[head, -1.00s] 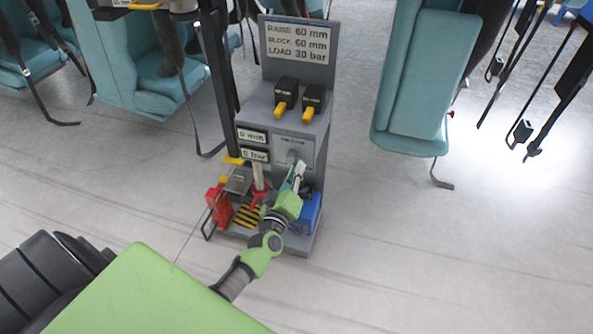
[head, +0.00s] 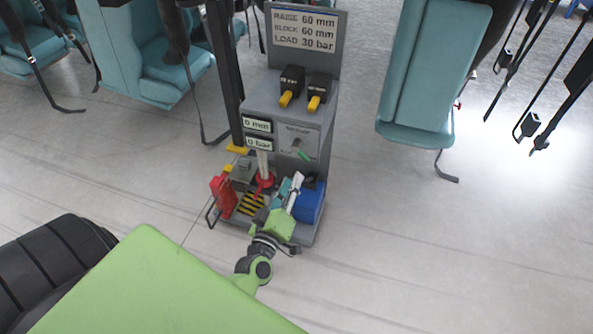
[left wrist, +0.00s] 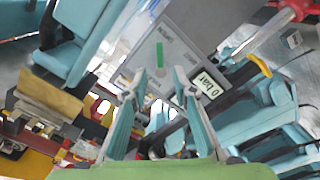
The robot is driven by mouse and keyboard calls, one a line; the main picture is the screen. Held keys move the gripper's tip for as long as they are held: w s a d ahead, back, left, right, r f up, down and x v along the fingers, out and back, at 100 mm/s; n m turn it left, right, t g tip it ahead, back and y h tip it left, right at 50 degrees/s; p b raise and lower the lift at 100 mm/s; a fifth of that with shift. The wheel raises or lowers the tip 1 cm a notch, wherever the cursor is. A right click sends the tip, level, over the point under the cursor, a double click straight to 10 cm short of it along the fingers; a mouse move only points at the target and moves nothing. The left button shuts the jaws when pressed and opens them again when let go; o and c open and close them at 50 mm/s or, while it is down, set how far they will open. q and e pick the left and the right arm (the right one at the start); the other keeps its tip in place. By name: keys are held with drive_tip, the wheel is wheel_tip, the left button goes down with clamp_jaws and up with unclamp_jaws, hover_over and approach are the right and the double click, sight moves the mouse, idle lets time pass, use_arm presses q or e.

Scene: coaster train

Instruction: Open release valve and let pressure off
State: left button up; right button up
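The grey pump station's valve panel (head: 289,137) has a small green handle (head: 301,153), tilted in the head view. In the left wrist view the green handle (left wrist: 159,55) stands clear on the grey panel, between two small labels I cannot read surely. My left gripper (head: 293,188) is below and in front of the panel, apart from the handle. In the left wrist view its two fingers (left wrist: 160,80) are spread with nothing held between them. The displays read 0 mm (head: 257,125) and 0 bar (head: 258,143). My right gripper is not in view.
A sign (head: 304,30) tops the station, above two black switches with yellow levers (head: 288,98). A red jack (head: 264,181), a red item (head: 223,196) and a blue box (head: 310,203) crowd its base. Teal seats (head: 430,70) stand on both sides.

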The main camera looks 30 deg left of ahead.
use_arm(q)
drive_tip(key=v, duration=0.2)
drive_tip(key=shift+s+d, duration=0.15)
drive_tip(key=shift+s, duration=0.1)
idle(0.4)
